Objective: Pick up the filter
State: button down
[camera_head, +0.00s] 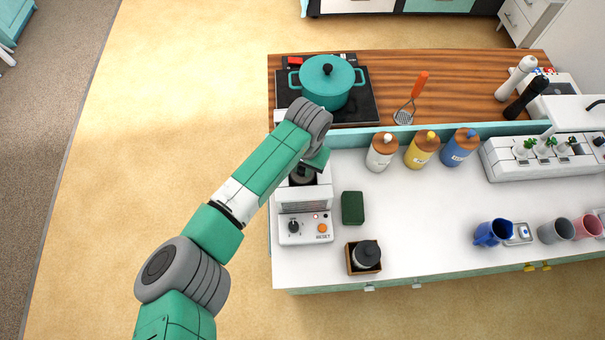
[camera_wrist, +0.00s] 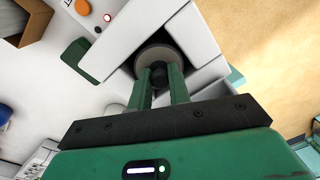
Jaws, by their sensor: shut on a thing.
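The filter (camera_wrist: 156,54) appears in the wrist view as a round grey disc with a dark knob (camera_wrist: 158,72). It sits within the white frame of the white machine (camera_wrist: 113,47). My gripper (camera_wrist: 160,82) is shut on the dark knob, one green finger on each side. In the head view the machine (camera_head: 304,227) stands at the counter's left end, with a dark round part (camera_head: 302,178), likely the filter, under my wrist. My fingers are mostly hidden there by the arm. I cannot tell whether the filter is lifted off its seat.
A dark green block (camera_head: 352,208) and a wooden box (camera_head: 351,262) with a dark-lidded jar stand right of the machine. A teal pot (camera_head: 327,80) is on the hob behind. Several bottles (camera_head: 421,149) stand behind right. The middle of the white counter is clear.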

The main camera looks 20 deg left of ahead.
jog(key=shift+r, duration=0.15)
notch_tip(320, 180, up, 18)
dwell(0.3)
jog(key=shift+p, duration=0.35)
